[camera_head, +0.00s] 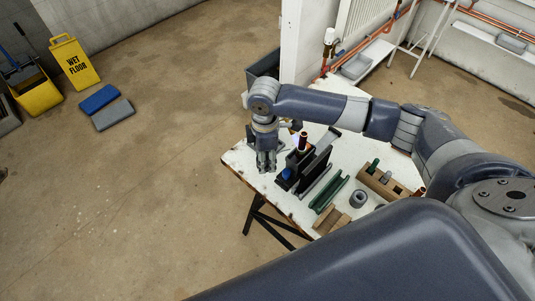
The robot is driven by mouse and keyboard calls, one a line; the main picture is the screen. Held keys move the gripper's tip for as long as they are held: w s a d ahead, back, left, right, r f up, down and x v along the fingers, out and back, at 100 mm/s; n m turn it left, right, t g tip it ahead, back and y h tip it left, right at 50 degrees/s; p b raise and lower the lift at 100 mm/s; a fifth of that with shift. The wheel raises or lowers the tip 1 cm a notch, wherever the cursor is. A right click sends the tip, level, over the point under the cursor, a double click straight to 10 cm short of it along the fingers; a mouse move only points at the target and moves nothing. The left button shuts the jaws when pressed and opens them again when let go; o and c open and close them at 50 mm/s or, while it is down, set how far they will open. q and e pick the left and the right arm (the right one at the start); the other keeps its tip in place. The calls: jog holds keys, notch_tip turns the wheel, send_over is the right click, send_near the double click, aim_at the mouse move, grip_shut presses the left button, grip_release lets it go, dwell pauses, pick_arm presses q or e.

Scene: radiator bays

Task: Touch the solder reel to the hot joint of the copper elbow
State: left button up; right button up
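My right gripper (266,168) points down over the near-left end of the white table (238,158); its fingers are small and close together, and I cannot tell whether they are open or shut. Just right of it, a short upright copper piece (303,141) stands at a dark clamp-like holder (297,165) with a blue part. It may be the copper elbow; its shape is too small to tell. A grey ring (357,198), which looks like the solder reel, lies on the table to the right, apart from the gripper. My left gripper is not in view.
Green bars (329,194) and a wooden block with holes (383,183) lie on the table. A partition wall (303,40) with copper pipes stands behind.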

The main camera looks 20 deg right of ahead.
jog(key=shift+r+p, duration=0.65)
jog(key=shift+r, duration=1.35)
